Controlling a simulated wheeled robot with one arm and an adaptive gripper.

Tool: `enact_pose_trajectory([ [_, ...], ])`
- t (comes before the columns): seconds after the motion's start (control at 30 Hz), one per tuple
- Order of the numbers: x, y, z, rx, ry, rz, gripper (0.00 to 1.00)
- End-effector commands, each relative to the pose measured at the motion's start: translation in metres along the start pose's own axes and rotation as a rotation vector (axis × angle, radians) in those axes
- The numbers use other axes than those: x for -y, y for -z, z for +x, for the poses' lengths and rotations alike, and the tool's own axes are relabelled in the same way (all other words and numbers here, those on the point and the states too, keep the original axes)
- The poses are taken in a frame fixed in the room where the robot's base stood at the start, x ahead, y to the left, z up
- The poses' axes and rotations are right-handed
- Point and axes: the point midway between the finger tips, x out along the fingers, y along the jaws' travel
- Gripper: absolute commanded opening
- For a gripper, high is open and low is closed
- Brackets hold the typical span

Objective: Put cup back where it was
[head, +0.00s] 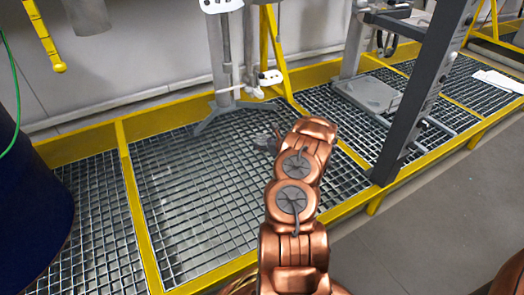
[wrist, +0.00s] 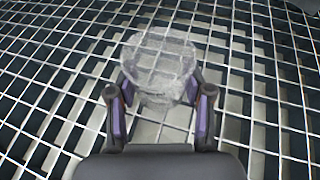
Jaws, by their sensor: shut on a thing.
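In the wrist view, a clear, see-through cup (wrist: 157,62) sits between the two fingers of my gripper (wrist: 159,98). The fingers press on its sides, so the gripper is shut on it. The grating shows through the cup. In the head view, a small greyish, glassy shape just left of my arm's far end (head: 264,141) looks like the cup. My arm hides most of the gripper there. I cannot tell whether the cup's base touches the grating.
A metal grating floor (head: 190,200) with yellow edging lies below. A grey post on splayed feet (head: 222,100) stands behind, beside a yellow frame (head: 270,50). A dark slanted post (head: 425,90) rises at right. A dark blue drum (head: 30,220) stands at left. The middle grating is clear.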

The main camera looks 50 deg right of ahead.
Motion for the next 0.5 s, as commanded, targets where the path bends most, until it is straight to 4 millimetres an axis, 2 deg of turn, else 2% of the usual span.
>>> enact_pose_trajectory([
  [0.2, 0.0, 0.031, 0.013, 0.0, 0.0, 0.001, 0.14],
  [0.5, 0.0, 0.032, 0.014, 0.001, -0.001, 0.0, 0.14],
])
